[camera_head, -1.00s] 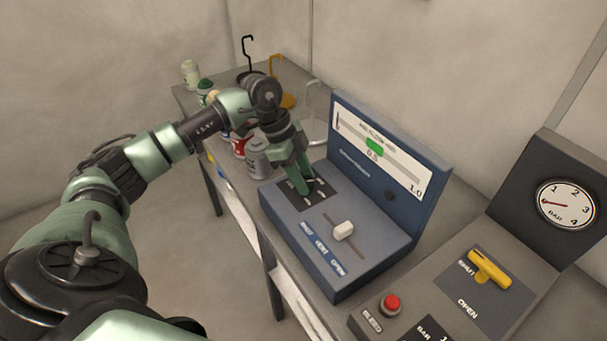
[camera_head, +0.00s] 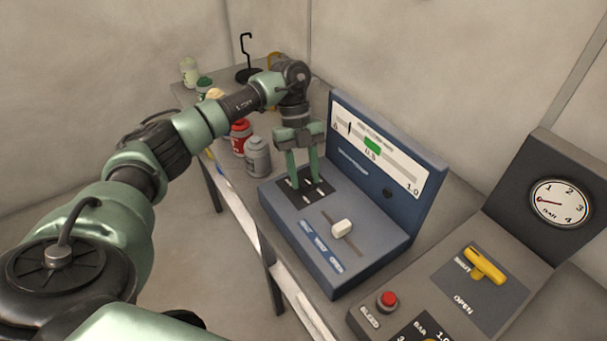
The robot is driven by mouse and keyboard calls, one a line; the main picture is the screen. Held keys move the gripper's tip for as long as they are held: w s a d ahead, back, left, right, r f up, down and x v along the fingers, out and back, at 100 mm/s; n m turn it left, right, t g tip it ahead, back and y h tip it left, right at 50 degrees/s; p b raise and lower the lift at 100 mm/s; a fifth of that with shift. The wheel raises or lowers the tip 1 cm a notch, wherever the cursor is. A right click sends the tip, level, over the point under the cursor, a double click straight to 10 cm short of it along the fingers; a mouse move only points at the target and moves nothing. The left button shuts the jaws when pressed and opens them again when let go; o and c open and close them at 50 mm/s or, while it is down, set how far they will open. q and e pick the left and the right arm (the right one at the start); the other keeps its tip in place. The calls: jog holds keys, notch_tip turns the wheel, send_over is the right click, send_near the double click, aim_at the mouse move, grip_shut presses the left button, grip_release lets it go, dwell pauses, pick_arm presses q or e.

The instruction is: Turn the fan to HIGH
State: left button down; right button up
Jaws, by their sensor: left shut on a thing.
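The blue console (camera_head: 345,255) stands on the bench, with a dark square dial plate (camera_head: 318,187) with white marks on its left part. My left gripper (camera_head: 305,184) reaches down onto this plate, its green fingers on either side of the fan knob, shut on it. The knob itself is dark and mostly lost between the fingers, so its setting cannot be read. The console's upright display (camera_head: 398,165) has a scale with a green band and a dark pointer left of the band. My right gripper is not in view.
A white slider (camera_head: 341,229) sits on the console right of the dial plate. A grey console with a yellow lever (camera_head: 484,266), red button (camera_head: 387,300) and gauge (camera_head: 560,203) stands at the right. A grey jar (camera_head: 257,157) and red can (camera_head: 240,138) stand close left.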

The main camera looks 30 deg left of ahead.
aim_at(306, 178)
pick_arm(q)
jog(key=m+g+y+b, duration=0.1)
jog(key=m, duration=0.2)
jog(key=shift+w+d+m, duration=0.1)
jog(key=shift+w+m, duration=0.05)
jog(key=shift+m, duration=0.25)
jog(key=shift+d+m+g+y+b, duration=0.15)
jog(key=shift+m+y+b, duration=0.2)
jog(key=shift+m, duration=0.65)
jog(key=shift+a+m+g+y+b, duration=0.15)
jog(key=shift+m+y, duration=0.3)
jog(key=shift+m, duration=0.55)
jog(key=shift+d, duration=0.1)
jog(key=c, duration=0.9)
grip_release()
jog(key=shift+r, duration=0.55)
notch_tip(306, 178, up, 19)
jog(key=p, duration=0.3)
